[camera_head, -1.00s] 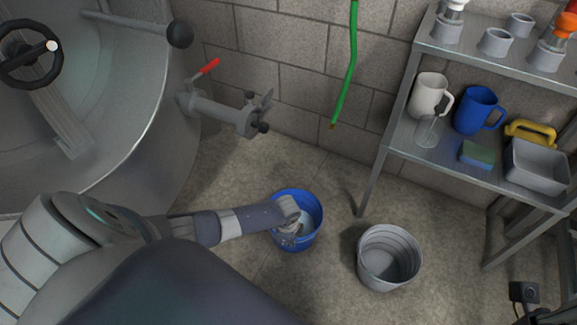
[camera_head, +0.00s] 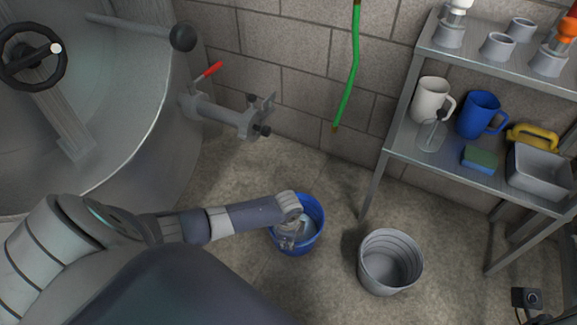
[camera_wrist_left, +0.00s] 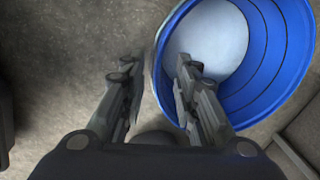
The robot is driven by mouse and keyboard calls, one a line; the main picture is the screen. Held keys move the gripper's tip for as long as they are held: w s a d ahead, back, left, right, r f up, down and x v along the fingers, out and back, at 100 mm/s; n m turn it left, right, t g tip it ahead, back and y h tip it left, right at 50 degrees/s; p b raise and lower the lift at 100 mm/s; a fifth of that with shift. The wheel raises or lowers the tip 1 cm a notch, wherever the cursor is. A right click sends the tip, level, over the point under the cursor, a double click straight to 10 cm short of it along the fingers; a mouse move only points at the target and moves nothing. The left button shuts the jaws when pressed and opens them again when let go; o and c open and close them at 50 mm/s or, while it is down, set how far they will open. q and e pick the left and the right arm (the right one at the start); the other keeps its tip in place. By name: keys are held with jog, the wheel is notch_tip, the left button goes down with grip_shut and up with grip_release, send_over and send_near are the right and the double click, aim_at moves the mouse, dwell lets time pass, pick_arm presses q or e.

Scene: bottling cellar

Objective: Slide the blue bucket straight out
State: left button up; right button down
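The blue bucket (camera_head: 316,240) stands on the floor in the middle of the head view. Its inside shows a pale round bottom or liquid; I cannot tell which. My left gripper (camera_head: 285,243) reaches down at the bucket's left side and covers part of its rim. In the left wrist view the fingers (camera_wrist_left: 157,75) are apart. The bucket's left wall (camera_wrist_left: 270,80) comes between them, one finger outside and one over the inside. I see no finger closed on the rim. My right gripper is not clearly in view.
A grey bucket (camera_head: 365,270) stands just right of the blue one. A metal shelf rack (camera_head: 470,180) with mugs and a tub is at the right. A large steel tank (camera_head: 130,110) with a red-handled valve (camera_head: 212,70) is at the left. A green hose (camera_head: 350,80) hangs on the wall.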

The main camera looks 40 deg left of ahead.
pick_arm(q)
notch_tip(320, 180, up, 8)
jog(key=shift+s+d+f, duration=0.15)
jog(key=shift+s, duration=0.3)
jog(key=shift+d, duration=0.1)
